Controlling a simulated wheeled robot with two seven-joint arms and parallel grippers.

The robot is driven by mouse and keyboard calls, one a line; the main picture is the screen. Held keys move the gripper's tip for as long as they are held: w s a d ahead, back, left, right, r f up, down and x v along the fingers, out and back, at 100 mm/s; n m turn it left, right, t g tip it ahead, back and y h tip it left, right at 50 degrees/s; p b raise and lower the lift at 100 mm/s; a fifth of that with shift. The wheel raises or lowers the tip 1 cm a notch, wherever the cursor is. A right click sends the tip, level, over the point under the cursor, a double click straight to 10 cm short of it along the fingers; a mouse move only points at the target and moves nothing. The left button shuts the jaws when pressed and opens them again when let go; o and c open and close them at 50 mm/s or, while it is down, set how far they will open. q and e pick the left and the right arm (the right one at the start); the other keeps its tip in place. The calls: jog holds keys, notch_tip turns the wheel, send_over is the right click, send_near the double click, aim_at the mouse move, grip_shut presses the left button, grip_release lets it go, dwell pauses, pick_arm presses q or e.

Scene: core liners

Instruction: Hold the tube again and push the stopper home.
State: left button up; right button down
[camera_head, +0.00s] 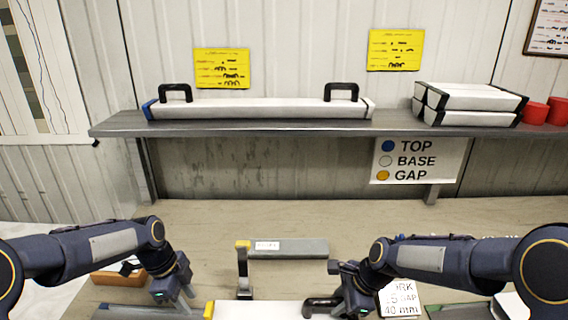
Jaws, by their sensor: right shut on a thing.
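The white tube (265,310) lies on the bench at the bottom edge of the view, partly cut off. A yellow piece (209,310), perhaps the stopper, shows at its left end; I cannot tell how far it sits in. My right gripper (350,305) is shut on the black handle (318,304) at the tube's right part. My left gripper (175,300) is left of the yellow piece and apart from it, low over the bench. Its fingers look spread, with nothing seen between them.
A grey-green bar (290,248) with a yellow end and a black upright (244,278) is behind the tube. A white card (400,300) is at right. A shelf (270,126) holds another handled tube (260,108).

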pick_arm(q)
jog(key=shift+r, duration=0.45)
pick_arm(e)
jog(key=c, duration=1.2)
grip_release()
jog(key=shift+o, duration=0.2)
jog(key=v, duration=1.2)
